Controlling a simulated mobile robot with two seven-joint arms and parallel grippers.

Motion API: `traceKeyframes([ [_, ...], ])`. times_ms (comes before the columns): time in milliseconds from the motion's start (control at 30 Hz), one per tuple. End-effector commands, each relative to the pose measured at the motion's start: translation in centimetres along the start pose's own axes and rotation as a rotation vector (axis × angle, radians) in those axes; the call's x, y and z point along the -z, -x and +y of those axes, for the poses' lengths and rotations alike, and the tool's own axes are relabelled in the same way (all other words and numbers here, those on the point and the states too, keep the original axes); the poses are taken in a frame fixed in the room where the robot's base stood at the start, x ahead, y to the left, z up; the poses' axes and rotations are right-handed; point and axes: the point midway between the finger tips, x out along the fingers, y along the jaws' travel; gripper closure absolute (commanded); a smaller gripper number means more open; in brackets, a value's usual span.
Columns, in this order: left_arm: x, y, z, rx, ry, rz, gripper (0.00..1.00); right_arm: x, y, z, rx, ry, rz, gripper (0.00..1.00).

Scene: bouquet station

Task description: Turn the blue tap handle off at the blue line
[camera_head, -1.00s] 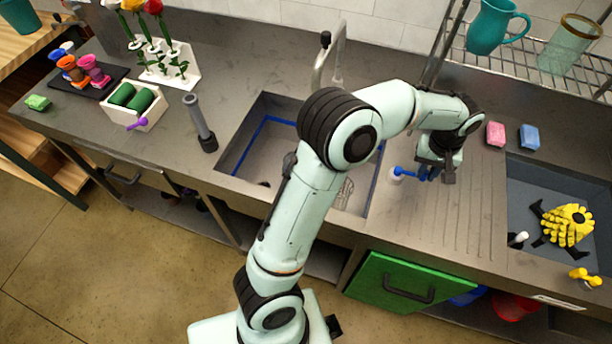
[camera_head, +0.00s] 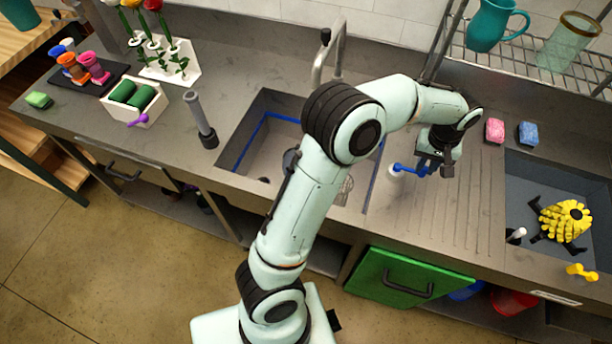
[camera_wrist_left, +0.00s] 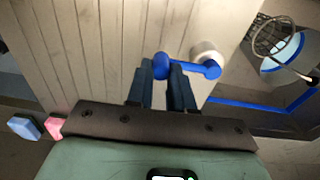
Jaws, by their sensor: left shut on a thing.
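The blue tap handle (camera_head: 410,169) is on a short white post (camera_head: 394,182) on the counter, just right of the sink. In the left wrist view, the blue handle (camera_wrist_left: 207,70) runs from the white post (camera_wrist_left: 207,52) to a rounded end between my fingers. My left gripper (camera_head: 430,163) is shut on that end; its dark fingers (camera_wrist_left: 164,76) show on both sides of it. A blue line (camera_head: 376,176) runs along the sink's inner edge and also shows in the left wrist view (camera_wrist_left: 258,104). My right gripper is not in view.
The sink (camera_head: 250,150) lies left of the handle, partly hidden by my left arm. Pink (camera_head: 495,130) and blue (camera_head: 528,133) sponges lie to the right.

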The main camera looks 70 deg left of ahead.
Motion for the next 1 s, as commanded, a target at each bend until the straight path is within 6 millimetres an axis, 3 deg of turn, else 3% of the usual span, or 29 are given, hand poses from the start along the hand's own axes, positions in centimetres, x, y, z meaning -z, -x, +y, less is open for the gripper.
traceKeyframes([
  [67, 0.3, 0.1, -0.1, -0.001, 0.003, 0.007, 0.93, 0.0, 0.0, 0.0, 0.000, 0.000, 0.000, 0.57],
  [100, 0.3, 0.1, -0.1, -0.001, 0.003, 0.007, 0.72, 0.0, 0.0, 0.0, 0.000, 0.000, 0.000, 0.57],
  [167, 0.2, 0.1, -0.1, -0.001, 0.003, 0.006, 0.53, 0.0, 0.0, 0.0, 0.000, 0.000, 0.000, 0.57],
  [533, 0.1, 0.5, 0.0, -0.001, 0.000, 0.001, 0.53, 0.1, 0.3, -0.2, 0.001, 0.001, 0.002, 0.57],
  [1000, 0.2, 5.1, 0.2, -0.003, 0.000, 0.002, 0.53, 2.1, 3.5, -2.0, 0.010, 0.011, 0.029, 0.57],
])
